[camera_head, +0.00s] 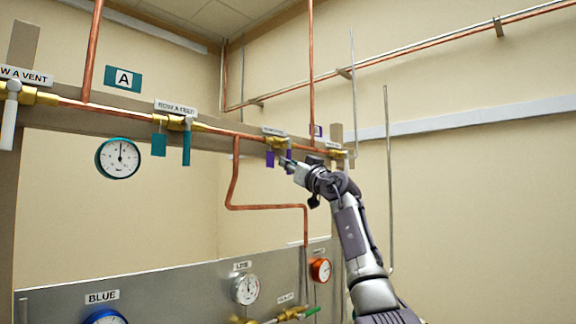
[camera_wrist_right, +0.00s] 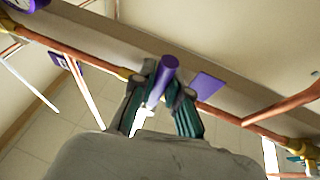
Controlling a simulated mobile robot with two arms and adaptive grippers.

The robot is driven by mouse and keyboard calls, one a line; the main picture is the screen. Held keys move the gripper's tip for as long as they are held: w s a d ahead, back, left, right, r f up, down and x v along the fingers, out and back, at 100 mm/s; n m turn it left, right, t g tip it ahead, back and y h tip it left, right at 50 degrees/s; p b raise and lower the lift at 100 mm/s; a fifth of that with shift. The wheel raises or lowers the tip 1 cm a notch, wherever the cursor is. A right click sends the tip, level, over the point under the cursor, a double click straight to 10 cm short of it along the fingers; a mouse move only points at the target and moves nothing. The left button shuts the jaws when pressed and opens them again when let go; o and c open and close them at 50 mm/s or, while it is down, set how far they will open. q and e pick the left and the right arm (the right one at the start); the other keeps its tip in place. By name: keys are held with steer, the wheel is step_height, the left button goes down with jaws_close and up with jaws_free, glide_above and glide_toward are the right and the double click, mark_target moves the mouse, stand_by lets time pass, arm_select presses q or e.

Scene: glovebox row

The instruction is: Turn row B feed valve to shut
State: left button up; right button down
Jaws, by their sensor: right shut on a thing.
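The row B feed valve is a small brass valve (camera_head: 277,143) on the copper pipe in the head view, with a purple tag (camera_head: 269,159) hanging at its left. Its purple lever handle (camera_wrist_right: 167,66) shows between my fingers in the wrist view, with the tag (camera_wrist_right: 208,86) beside it. My right gripper (camera_head: 287,162) reaches up from the lower right and is shut on the handle; its dark teal fingers (camera_wrist_right: 164,90) are on either side. The fingers hide part of the handle, and its exact angle is hard to tell. My left gripper is out of view.
Left along the pipe is a valve with a teal handle (camera_head: 187,145) and a teal tag, then a white-handled valve (camera_head: 9,118). Another brass valve (camera_head: 338,154) sits close right of my gripper. A bent copper pipe (camera_head: 265,207) runs below. A gauge (camera_head: 118,157) hangs left.

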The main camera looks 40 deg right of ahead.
steer(key=shift+w+f, duration=0.1)
steer(key=shift+f, duration=0.15)
steer(key=c, duration=1.2)
jaws_free()
steer(key=shift+r, duration=0.1)
steer(key=shift+o, duration=0.2)
steer(key=shift+s, duration=0.2)
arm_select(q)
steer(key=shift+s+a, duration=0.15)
arm_select(e)
steer(key=v, duration=1.1)
steer(key=shift+s+f, duration=0.2)
steer(key=shift+s, duration=0.1)
steer(key=shift+a, duration=0.1)
